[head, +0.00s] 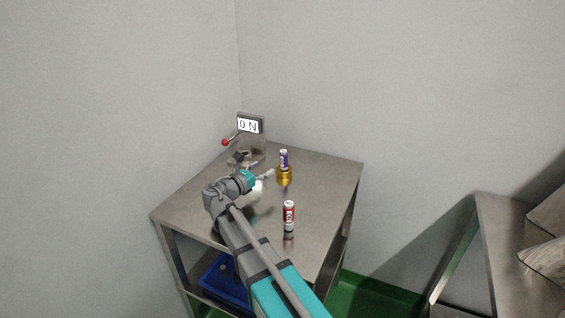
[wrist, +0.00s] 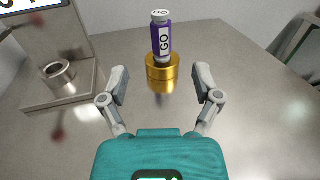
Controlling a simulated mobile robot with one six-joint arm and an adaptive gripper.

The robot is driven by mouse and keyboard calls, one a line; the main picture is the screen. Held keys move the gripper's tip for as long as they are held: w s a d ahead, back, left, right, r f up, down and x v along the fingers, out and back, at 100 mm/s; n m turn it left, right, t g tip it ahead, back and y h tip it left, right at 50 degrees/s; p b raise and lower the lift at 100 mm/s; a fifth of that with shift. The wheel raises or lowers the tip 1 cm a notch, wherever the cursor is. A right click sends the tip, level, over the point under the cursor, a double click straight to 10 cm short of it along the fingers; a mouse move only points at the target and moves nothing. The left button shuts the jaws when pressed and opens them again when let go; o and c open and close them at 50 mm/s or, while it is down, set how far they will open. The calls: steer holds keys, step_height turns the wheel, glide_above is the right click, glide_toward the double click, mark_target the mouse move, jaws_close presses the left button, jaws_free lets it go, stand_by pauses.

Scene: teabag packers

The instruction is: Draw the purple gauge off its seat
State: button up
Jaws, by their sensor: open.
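The purple gauge (wrist: 161,38) is a small upright cylinder with a grey top and a white GO label. It stands in a gold ring-shaped seat (wrist: 162,72) on the metal table. In the head view the purple gauge (head: 284,158) and its gold seat (head: 284,177) are near the middle of the tabletop. My gripper (wrist: 161,84) is open and empty, its two fingers apart on either side of the picture, short of the seat. In the head view my gripper (head: 269,174) points at the seat from the left. The gauge's lower end is hidden inside the seat.
A red gauge (head: 289,214) stands upright nearer the table's front. A metal fixture (wrist: 60,79) with a ring and an ON display (head: 249,125) stands at the back left, with a red-knobbed lever (head: 226,142). The tabletop (head: 335,180) right of the seat is clear.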

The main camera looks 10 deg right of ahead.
mark_target(281, 157)
steer(key=shift+x, duration=2.6)
steer(key=shift+x, duration=2.55)
jaws_close()
